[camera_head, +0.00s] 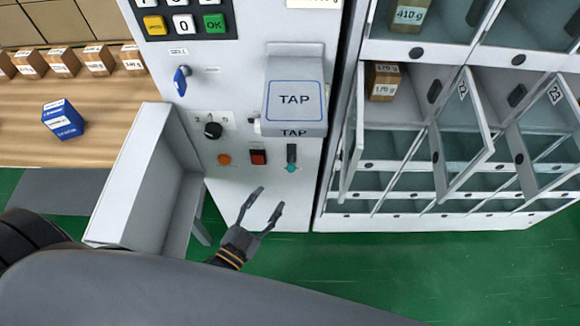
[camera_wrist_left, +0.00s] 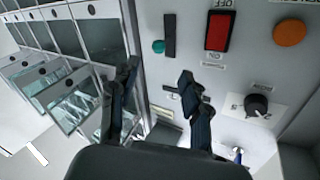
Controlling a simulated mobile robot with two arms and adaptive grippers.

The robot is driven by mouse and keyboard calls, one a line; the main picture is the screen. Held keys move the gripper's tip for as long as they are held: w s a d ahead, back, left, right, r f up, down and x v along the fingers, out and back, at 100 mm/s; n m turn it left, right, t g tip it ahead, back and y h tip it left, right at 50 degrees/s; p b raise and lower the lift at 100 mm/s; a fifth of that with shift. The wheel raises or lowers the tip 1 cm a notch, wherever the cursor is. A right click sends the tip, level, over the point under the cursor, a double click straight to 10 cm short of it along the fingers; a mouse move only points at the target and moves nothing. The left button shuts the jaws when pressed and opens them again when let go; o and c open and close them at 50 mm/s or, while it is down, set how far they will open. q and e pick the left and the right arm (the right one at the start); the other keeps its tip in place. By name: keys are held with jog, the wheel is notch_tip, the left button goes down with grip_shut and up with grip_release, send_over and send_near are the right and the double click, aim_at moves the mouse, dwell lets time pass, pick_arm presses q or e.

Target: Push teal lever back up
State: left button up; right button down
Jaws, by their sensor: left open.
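The teal lever (camera_head: 291,168) is a small round teal knob at the lower end of a dark vertical slot on the grey machine panel. In the left wrist view, which is turned over, the lever (camera_wrist_left: 158,46) shows beside its dark slot. My left gripper (camera_head: 269,199) is open, with its two fingers pointing up the panel below and left of the lever. In the left wrist view the open gripper (camera_wrist_left: 158,72) has the lever beyond its fingertips. The fingers look empty and apart from the lever. My right gripper is out of view.
A red rocker switch (camera_head: 258,157), an orange button (camera_head: 224,159) and a black dial (camera_head: 213,130) sit left of the lever. The TAP reader (camera_head: 297,98) juts out above. A grey bin (camera_head: 131,180) stands left; open locker doors (camera_head: 459,140) stick out right.

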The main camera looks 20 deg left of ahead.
aim_at(290, 168)
pick_arm(q)
jog(key=x, duration=1.1)
jog(key=shift+w+d+p, duration=0.1)
jog(key=shift+w+p, duration=0.25)
jog(key=shift+w, duration=0.05)
jog(key=shift+c, duration=0.2)
